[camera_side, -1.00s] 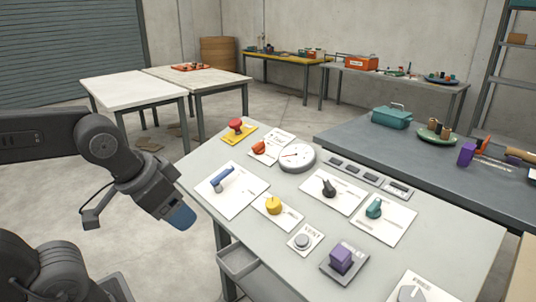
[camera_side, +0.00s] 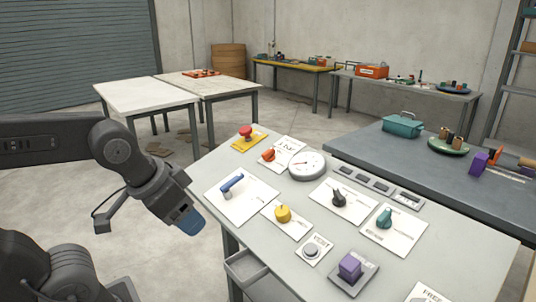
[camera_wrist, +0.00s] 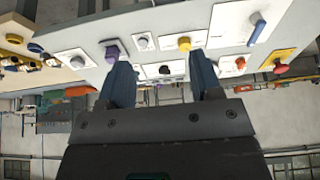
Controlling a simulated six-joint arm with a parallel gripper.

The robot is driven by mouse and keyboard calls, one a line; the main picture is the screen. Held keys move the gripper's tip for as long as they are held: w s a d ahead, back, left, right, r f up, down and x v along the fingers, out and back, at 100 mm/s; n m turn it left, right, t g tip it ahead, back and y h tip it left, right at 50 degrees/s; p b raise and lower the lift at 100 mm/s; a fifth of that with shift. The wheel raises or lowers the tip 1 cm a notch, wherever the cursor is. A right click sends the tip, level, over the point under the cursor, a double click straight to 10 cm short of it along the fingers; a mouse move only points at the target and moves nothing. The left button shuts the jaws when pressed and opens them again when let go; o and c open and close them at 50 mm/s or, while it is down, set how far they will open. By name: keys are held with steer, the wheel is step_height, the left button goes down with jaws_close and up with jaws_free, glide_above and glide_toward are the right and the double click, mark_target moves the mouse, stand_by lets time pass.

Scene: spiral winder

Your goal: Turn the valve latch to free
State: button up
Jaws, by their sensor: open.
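The control panel (camera_side: 300,222) carries several knobs and levers. A plate (camera_side: 428,292) reading "FREE" is cut off at the lower right corner, with a grey knob (camera_side: 417,299) barely in view; I cannot tell surely which control is the valve latch. In the wrist view, a white plate (camera_wrist: 62,56) at the left bears a small grey knob (camera_wrist: 77,62). My gripper (camera_side: 190,222) is left of the panel, apart from every control. In the wrist view, the blue fingers of my gripper (camera_wrist: 160,62) are apart, with nothing between them.
The panel also has a blue lever (camera_side: 231,183), yellow knob (camera_side: 283,214), black knob (camera_side: 339,200), teal knob (camera_side: 384,218), purple block (camera_side: 350,267), orange knob (camera_side: 268,155), red button (camera_side: 246,132) and round gauge (camera_side: 307,164). A drawer (camera_side: 252,270) juts out below.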

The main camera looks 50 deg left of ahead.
steer(key=w+a+r, duration=0.1)
steer(key=w+r, duration=0.1)
steer(key=w, duration=0.1)
steer(key=w+a+r, duration=0.1)
steer(key=w, duration=0.2)
steer(key=w+a+r, duration=0.1)
steer(key=w+r, duration=0.1)
steer(key=w, duration=0.2)
steer(key=shift+a+r, duration=0.15)
steer(key=shift+r, duration=0.15)
steer(key=shift+c, duration=1.4)
steer(key=g, duration=0.1)
glide_above(265, 152)
steer(key=s, duration=0.5)
step_height(265, 152, down, 5)
steer(key=x, duration=1.2)
steer(key=shift+w+f, duration=0.15)
steer(key=shift+f, duration=0.25)
steer(key=shift+c, duration=0.3)
jaws_close()
